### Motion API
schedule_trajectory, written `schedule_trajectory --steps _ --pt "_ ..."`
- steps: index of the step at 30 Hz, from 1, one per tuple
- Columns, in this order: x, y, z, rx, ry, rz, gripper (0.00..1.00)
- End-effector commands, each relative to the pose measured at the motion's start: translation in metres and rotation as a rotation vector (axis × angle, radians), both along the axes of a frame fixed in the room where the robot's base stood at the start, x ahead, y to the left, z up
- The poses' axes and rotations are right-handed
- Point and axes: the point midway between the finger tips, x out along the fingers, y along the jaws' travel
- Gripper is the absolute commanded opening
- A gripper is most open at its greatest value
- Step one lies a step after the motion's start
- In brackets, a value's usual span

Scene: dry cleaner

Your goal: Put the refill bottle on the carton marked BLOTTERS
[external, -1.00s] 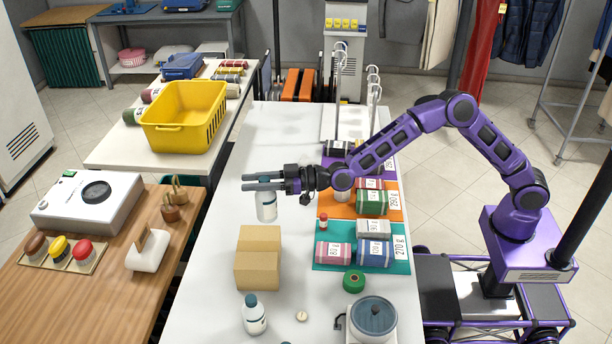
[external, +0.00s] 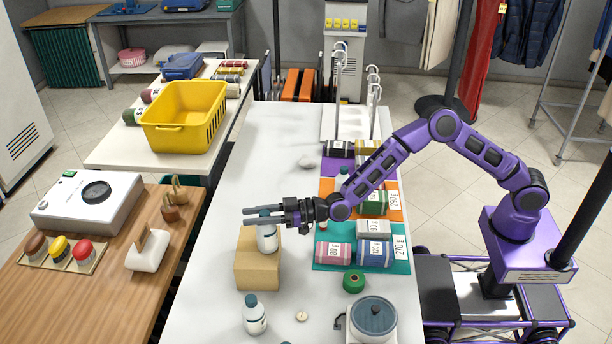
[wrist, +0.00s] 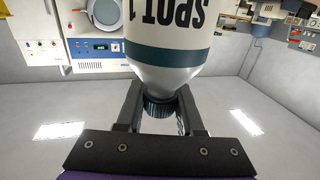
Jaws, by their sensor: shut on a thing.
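The refill bottle (external: 267,240) is white with a dark teal band and cap. My gripper (external: 265,216) is shut on its neck and cap, and the bottle hangs upright below the fingers. In the wrist view the bottle (wrist: 168,42) fills the top middle, with upside-down "SPOT 1" lettering, its cap between my fingers (wrist: 160,112). A brown carton (external: 257,273) is on the white table, and the bottle is at its top face in the external view. I cannot tell whether the bottle's base touches it. No BLOTTERS marking shows on the visible sides.
A similar white bottle (external: 255,315) stands in front of the carton. A green tape roll (external: 354,281) and a scale-like device (external: 372,318) are to the right. Rolled cloths lie on a teal mat (external: 335,267) beside the arm.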

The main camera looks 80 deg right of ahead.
Motion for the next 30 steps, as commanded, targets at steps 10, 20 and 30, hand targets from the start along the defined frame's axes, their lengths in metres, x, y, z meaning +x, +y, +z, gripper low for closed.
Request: schedule_trajectory --steps 10,20,30 --pt "0.0 0.0 -0.001 -0.001 -0.001 0.0 0.4" --pt "0.0 0.0 -0.001 -0.001 -0.001 0.0 0.66" --pt "-0.013 -0.002 0.002 -0.003 -0.001 0.002 0.66"
